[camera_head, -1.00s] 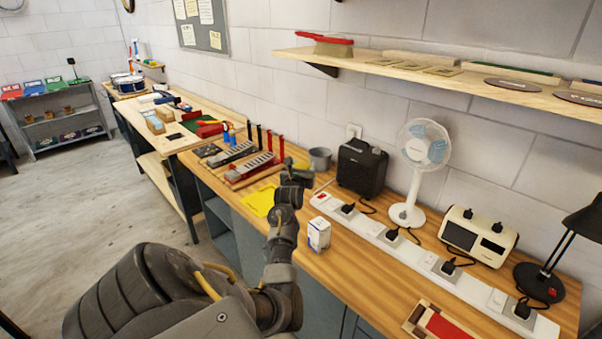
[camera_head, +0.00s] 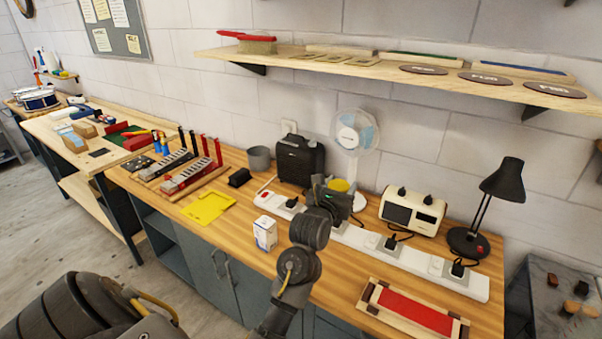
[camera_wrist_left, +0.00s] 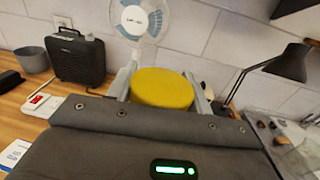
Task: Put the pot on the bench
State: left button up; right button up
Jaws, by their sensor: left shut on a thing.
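My left gripper (camera_head: 338,194) is shut on a round yellow-topped pot (camera_head: 338,185), above the bench (camera_head: 215,225) in front of the fan. In the left wrist view the pot (camera_wrist_left: 162,88) sits between the two fingers of my left gripper (camera_wrist_left: 160,80), its flat yellow top showing. Its lower part is hidden by the gripper body. The pot looks held over the white power strip; I cannot tell its exact height. My right gripper is not in view.
On the bench stand a grey cup (camera_head: 259,158), a black speaker (camera_head: 300,160), a white fan (camera_head: 355,140), a power strip (camera_head: 375,243), a cream device (camera_head: 412,212), a black lamp (camera_head: 503,180) and a small white box (camera_head: 265,233). A red-topped tray (camera_head: 414,312) lies in front. A shelf (camera_head: 390,78) hangs above.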

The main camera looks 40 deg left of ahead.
pick_arm(q)
jog(key=s+d+r+m+h+b, duration=0.2)
jog(key=s+d+r+h, duration=0.15)
jog(key=s+d, duration=0.5)
notch_tip(320, 180, down, 10)
jog(key=d+b, duration=0.2)
jog(key=b, duration=1)
jog(key=shift+d, duration=0.4)
